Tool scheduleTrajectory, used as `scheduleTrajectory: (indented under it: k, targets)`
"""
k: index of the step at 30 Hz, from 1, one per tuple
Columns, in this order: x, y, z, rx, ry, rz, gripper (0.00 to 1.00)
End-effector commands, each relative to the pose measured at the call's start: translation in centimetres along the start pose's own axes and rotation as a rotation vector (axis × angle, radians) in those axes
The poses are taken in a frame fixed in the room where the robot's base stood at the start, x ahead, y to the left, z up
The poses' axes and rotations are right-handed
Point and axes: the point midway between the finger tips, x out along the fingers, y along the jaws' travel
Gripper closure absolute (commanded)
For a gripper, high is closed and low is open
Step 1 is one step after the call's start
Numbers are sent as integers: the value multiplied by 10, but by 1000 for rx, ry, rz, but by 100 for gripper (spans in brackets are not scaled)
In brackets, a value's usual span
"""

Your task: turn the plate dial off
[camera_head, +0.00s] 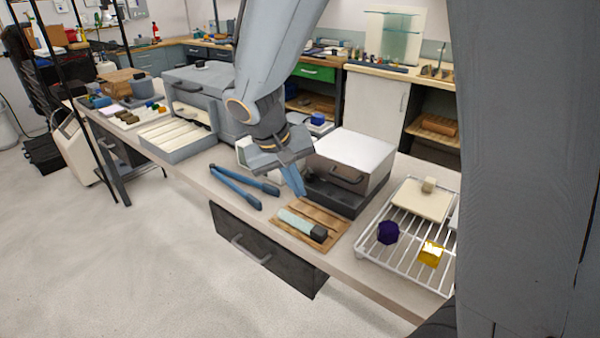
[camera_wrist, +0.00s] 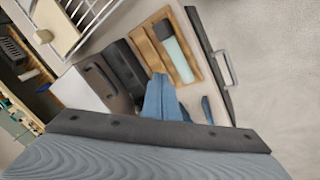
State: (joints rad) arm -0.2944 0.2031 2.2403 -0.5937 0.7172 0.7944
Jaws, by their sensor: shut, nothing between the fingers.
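My gripper (camera_head: 296,186) points down, its blue fingers shut and empty, at the left front of a metal box with a white top (camera_head: 352,150). The box has a handle on its front and a dark lower ledge (camera_head: 325,193). In the wrist view my gripper (camera_wrist: 160,84) is beside the dark ledge (camera_wrist: 125,66) and the wooden board. I cannot make out a dial or its setting in either view. The area behind my fingers is hidden. I cannot tell whether the fingertips touch the ledge.
A wooden board (camera_head: 333,215) holds a pale green block with a dark end (camera_head: 302,225). Blue-handled tongs (camera_head: 240,186) lie to the left. A white wire rack (camera_head: 403,259) with a purple piece (camera_head: 388,232) and a yellow cube (camera_head: 431,254) stands at right.

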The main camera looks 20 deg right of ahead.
Motion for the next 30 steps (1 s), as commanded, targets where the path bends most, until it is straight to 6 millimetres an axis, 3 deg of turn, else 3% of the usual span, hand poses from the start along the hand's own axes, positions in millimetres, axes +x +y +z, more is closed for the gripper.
scheduleTrajectory:
  k: [3, 6, 12, 30]
  targets:
    - [-15, -20, -43, 36, 104, 85, 100]
    - [-27, -30, -68, 73, 175, 127, 100]
    - [-31, -35, -87, 107, 232, 156, 100]
    - [63, -10, -106, 111, 227, 156, 100]
